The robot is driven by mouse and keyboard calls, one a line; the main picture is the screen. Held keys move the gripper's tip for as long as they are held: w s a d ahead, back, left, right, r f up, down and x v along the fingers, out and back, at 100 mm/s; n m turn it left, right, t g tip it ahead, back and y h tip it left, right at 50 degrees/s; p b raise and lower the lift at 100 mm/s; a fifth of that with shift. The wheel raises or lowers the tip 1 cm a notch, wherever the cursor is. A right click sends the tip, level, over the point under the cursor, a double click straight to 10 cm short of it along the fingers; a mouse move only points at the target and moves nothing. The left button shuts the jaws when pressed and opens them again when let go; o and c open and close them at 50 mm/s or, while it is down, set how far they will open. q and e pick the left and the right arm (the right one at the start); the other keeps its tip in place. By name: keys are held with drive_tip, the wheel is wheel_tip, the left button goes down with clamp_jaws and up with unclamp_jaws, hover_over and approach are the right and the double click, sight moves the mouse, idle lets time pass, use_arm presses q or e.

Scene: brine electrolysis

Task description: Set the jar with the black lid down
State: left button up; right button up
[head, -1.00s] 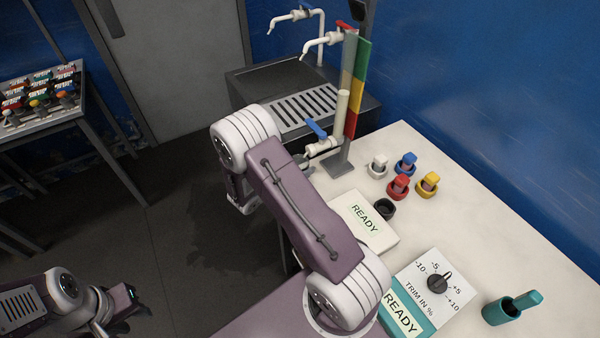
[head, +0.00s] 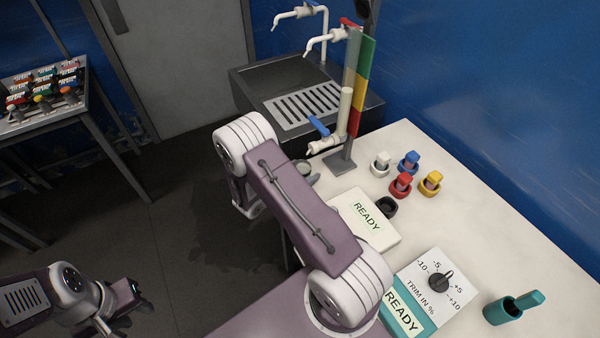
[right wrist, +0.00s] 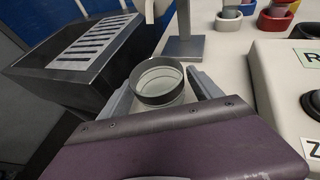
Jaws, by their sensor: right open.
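The jar (right wrist: 160,85), a clear round vessel with a dark band at its rim, is upright between the fingers of my right gripper (right wrist: 163,92) in the right wrist view. The fingers are open, one on each side of it. I see into its pale top; its base is hidden by the gripper body. In the head view the jar (head: 304,167) shows as a small grey round shape at the table's left edge, below the blue-handled tap. My right arm hides most of that gripper there. My left gripper (head: 128,298) is at the lower left, away from the table; its jaws are unclear.
A metal stand (head: 341,162) and white tap (head: 325,146) are close behind the jar. The dark sink (head: 250,90) lies beyond. A READY box (head: 365,222), black ring (head: 386,207) and coloured holders (head: 400,185) are to the right. The table's right side has free room.

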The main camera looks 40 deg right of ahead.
drive_tip(key=v, duration=1.2)
drive_tip(key=s+m+g+y, duration=0.1)
drive_tip(key=s+m, duration=0.1)
drive_tip(key=s+m+g+y, duration=0.1)
drive_tip(key=s+m+g, duration=0.1)
drive_tip(key=s, duration=0.1)
drive_tip(key=s+d+m+g, duration=0.1)
drive_tip(key=s+m, duration=0.1)
drive_tip(key=shift+s+r+g+y+b, duration=0.15)
drive_tip(key=shift+s+g+y+b, duration=0.15)
drive_tip(key=shift+y, duration=0.1)
drive_tip(key=s+m+y, duration=0.1)
drive_tip(key=s+a+m+g+y, duration=0.1)
drive_tip(key=s+m, duration=0.1)
drive_tip(key=s+a+m+y, duration=0.1)
drive_tip(key=shift+s+a+f+m+y, duration=0.1)
drive_tip(key=shift+s+f+m+y, duration=0.1)
drive_tip(key=shift+m+y, duration=0.1)
drive_tip(key=a+r+m+t+y, duration=0.2)
drive_tip(key=a+m+y, duration=0.4)
drive_tip(key=m, duration=0.5)
drive_tip(key=shift+a+r+t+y, duration=0.3)
drive_tip(key=shift+a+t+y, duration=0.15)
drive_tip(key=shift+a, duration=0.3)
